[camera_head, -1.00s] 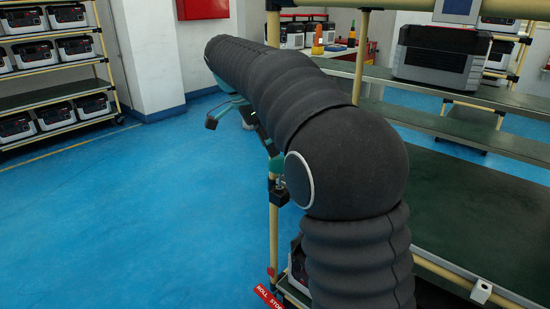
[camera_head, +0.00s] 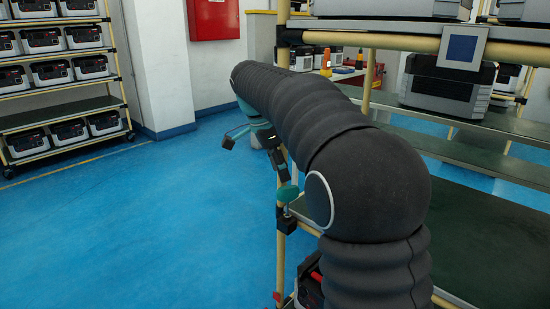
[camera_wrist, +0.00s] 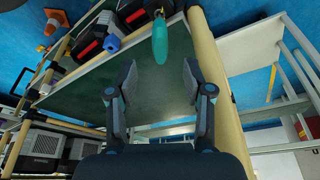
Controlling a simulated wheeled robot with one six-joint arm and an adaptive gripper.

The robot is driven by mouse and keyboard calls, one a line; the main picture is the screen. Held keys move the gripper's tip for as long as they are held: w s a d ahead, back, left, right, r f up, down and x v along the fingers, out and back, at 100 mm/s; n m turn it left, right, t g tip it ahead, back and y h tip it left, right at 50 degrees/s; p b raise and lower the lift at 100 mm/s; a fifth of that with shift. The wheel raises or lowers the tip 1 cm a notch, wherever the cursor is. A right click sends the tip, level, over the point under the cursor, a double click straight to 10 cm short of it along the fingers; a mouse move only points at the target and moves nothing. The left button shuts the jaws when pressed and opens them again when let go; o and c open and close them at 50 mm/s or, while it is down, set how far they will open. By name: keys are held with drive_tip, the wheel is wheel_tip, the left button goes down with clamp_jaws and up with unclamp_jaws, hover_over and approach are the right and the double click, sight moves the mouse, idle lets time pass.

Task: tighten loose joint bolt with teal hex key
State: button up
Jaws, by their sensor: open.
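The teal hex key handle (camera_head: 288,193) stands at the rack's cream upright, above a black joint block (camera_head: 286,223). In the wrist view the teal handle (camera_wrist: 159,42) hangs at top centre, just beyond and between my fingertips, apart from both. My gripper (camera_wrist: 159,82) is open and empty, with one finger on each side. In the head view my arm reaches over to the upright, with my gripper (camera_head: 277,160) close above the teal handle. The loose bolt cannot be made out, and the key's shaft is not clear.
The rack's green shelf (camera_head: 480,225) lies to the right of my arm. A grey power unit (camera_head: 446,88) sits on the rack behind. A shelf rack (camera_head: 60,103) with several units stands at far left. The blue floor (camera_head: 150,235) between is clear.

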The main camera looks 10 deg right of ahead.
sight(291, 200)
drive_tip(key=b+x, duration=0.1)
drive_tip(key=x, duration=0.9)
drive_tip(key=shift+f, duration=0.1)
clamp_jaws()
drive_tip(key=c, duration=0.9)
unclamp_jaws()
